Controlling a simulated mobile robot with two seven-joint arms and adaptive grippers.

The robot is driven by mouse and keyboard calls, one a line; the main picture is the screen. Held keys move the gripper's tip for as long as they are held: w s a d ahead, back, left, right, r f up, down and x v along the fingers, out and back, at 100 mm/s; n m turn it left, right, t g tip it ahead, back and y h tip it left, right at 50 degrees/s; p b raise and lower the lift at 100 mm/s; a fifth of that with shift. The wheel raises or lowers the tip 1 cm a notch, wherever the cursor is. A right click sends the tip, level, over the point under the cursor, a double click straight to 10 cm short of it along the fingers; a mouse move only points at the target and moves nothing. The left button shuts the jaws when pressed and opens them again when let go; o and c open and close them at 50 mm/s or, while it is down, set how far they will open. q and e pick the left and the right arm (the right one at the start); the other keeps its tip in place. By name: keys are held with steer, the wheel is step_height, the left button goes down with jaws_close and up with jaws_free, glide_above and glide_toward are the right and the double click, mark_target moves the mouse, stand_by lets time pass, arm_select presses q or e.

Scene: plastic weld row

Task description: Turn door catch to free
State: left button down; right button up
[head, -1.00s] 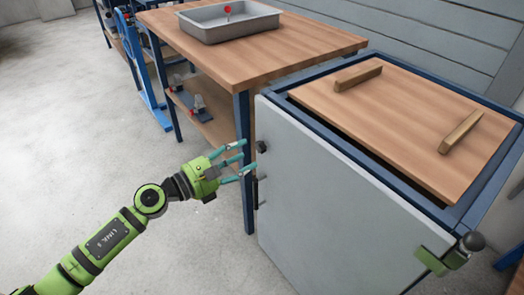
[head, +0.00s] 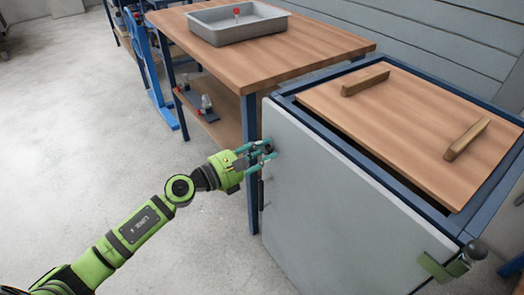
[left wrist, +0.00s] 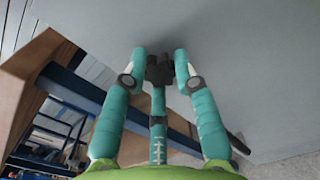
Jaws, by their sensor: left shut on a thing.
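The door catch (left wrist: 160,68) is a small dark lobed knob on the grey door (head: 330,215). It sits near the door's upper left edge in the head view. My left gripper (head: 266,150) reaches it from the left and is shut on it. In the left wrist view, the teal fingers of the left gripper (left wrist: 162,72) stand on both sides of the knob, with a third finger below it. In the head view the fingers mostly hide the knob, so its turn angle cannot be told.
The door fronts a blue-framed cabinet with a wooden top (head: 400,130) bearing two wooden bars. A wooden bench (head: 290,50) with a grey tray (head: 200,32) stands behind. A dark upright bar (head: 261,194) is below the catch.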

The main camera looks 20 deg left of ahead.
arm_select(q)
steer(key=shift+n, duration=0.3)
arm_select(e)
steer(key=shift+w, duration=0.1)
arm_select(q)
steer(key=shift+r+n+p, duration=0.1)
steer(key=shift+n+p, duration=0.4)
steer(key=n+p, duration=0.4)
steer(key=n, duration=0.4)
steer(key=n+p, duration=0.2)
steer(key=n, duration=0.2)
steer(key=shift+r, duration=0.1)
steer(key=shift+n+p, duration=1.1)
steer(key=shift+n, duration=1)
arm_select(e)
step_height(320, 180, down, 12)
steer(key=s+d+t, duration=0.1)
steer(key=shift+s+d+n+t, duration=0.15)
steer(key=shift+s+n+t, duration=0.05)
steer(key=shift+n+t, duration=0.1)
steer(key=shift+f, duration=0.1)
arm_select(q)
steer(key=c, duration=1)
jaws_free()
steer(key=shift+o, duration=0.2)
steer(key=shift+f, duration=0.2)
